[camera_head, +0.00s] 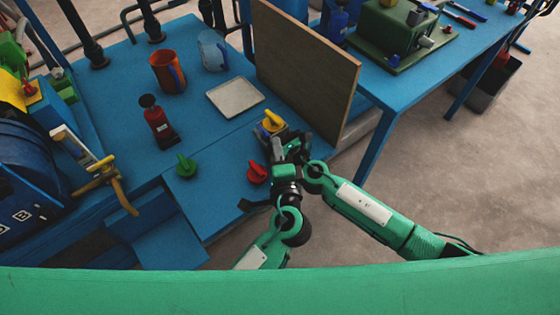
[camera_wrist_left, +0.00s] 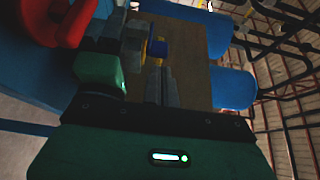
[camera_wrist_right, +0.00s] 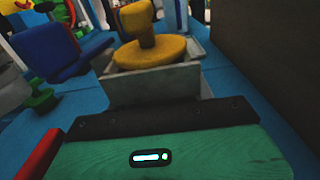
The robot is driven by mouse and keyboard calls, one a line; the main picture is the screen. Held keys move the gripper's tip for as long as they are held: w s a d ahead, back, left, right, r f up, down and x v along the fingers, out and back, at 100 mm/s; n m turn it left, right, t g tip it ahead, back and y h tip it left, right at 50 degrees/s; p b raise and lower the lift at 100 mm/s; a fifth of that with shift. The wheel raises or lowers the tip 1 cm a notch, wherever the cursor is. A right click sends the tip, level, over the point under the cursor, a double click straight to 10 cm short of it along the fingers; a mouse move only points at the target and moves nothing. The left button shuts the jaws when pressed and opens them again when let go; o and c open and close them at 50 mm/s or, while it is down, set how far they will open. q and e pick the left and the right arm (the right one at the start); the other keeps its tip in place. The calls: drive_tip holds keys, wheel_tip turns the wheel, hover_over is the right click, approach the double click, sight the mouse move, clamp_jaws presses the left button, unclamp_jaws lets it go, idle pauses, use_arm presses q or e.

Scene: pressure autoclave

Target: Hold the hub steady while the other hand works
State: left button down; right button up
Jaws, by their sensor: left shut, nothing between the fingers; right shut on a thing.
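A yellow knob (camera_head: 273,120) sits on a grey, box-like hub at the right edge of the blue bench. In the right wrist view the yellow knob (camera_wrist_right: 148,52) and the grey hub (camera_wrist_right: 185,75) are straight ahead. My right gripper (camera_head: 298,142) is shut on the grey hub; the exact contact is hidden. My left gripper (camera_head: 277,150) is close beside it, shut and empty. Its grey fingers (camera_wrist_left: 160,82) point towards a small blue part (camera_wrist_left: 157,48) in the left wrist view. A red knob (camera_head: 257,172) lies just left of my grippers, with a green knob (camera_head: 186,165) further left.
A brown upright board (camera_head: 305,75) stands close behind the hub. A pale square tray (camera_head: 235,97), a red bottle (camera_head: 158,124), an orange mug (camera_head: 167,72) and a light blue jug (camera_head: 212,50) stand on the bench. A large blue drum (camera_head: 35,175) is at left.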

use_arm(q)
drive_tip(key=shift+w+a, duration=0.15)
drive_tip(key=shift+w, duration=1.3)
